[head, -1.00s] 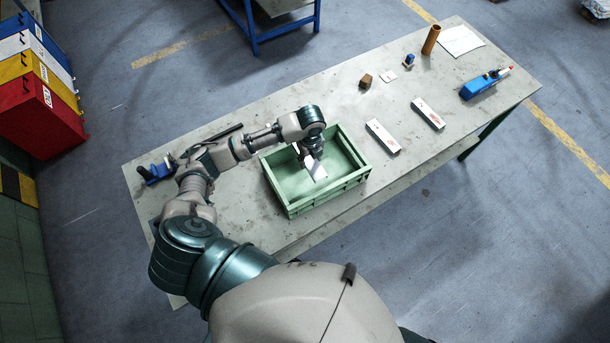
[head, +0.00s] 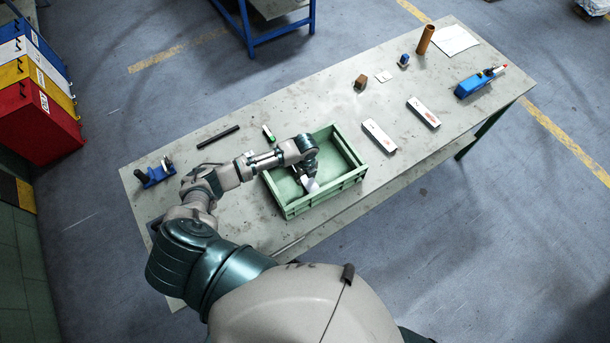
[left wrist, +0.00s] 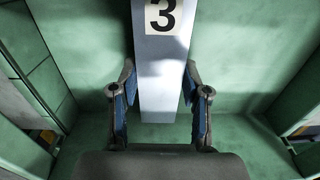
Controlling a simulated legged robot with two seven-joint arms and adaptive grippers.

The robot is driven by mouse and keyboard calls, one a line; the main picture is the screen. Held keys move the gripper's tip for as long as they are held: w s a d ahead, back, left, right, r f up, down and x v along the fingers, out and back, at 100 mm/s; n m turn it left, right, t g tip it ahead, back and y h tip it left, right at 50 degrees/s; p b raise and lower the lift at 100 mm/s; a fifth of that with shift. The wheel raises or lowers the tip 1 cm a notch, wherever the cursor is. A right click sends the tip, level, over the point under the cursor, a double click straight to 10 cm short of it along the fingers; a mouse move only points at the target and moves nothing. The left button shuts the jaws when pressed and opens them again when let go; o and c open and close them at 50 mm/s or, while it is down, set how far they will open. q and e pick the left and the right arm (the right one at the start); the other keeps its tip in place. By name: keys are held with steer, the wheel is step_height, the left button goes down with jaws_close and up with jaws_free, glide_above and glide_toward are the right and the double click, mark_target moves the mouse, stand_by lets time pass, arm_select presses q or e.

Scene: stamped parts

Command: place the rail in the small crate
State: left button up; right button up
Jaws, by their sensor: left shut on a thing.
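My left gripper (head: 304,175) is inside the small green crate (head: 325,202), low between its walls. It is shut on the rail (head: 311,185), a pale grey bar that shows only in part in the head view. In the left wrist view the rail (left wrist: 165,85) lies between the two blue-padded fingers of the left gripper (left wrist: 160,112) and carries a white label with a black 3. The green crate floor (left wrist: 235,70) shows around it. I cannot tell whether the rail touches the floor. My right gripper is not in view.
Two white boxes (head: 379,136) (head: 423,112) lie right of the crate on the grey table (head: 300,103). A blue tool (head: 475,83), brown cylinder (head: 425,40) and brown block (head: 360,82) are farther along. A black bar (head: 217,136) and blue clamp (head: 155,173) lie left.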

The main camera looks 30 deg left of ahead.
mark_target(304, 177)
arm_select(q)
steer(key=shift+d+f, duration=0.1)
steer(key=o, duration=1.1)
steer(key=shift+o, duration=0.6)
steer(key=shift+a, duration=0.35)
steer(key=shift+a+r, duration=0.1)
steer(key=shift+r, duration=0.15)
step_height(304, 177, up, 5)
steer(key=shift+w+f, duration=0.1)
step_height(304, 177, up, 7)
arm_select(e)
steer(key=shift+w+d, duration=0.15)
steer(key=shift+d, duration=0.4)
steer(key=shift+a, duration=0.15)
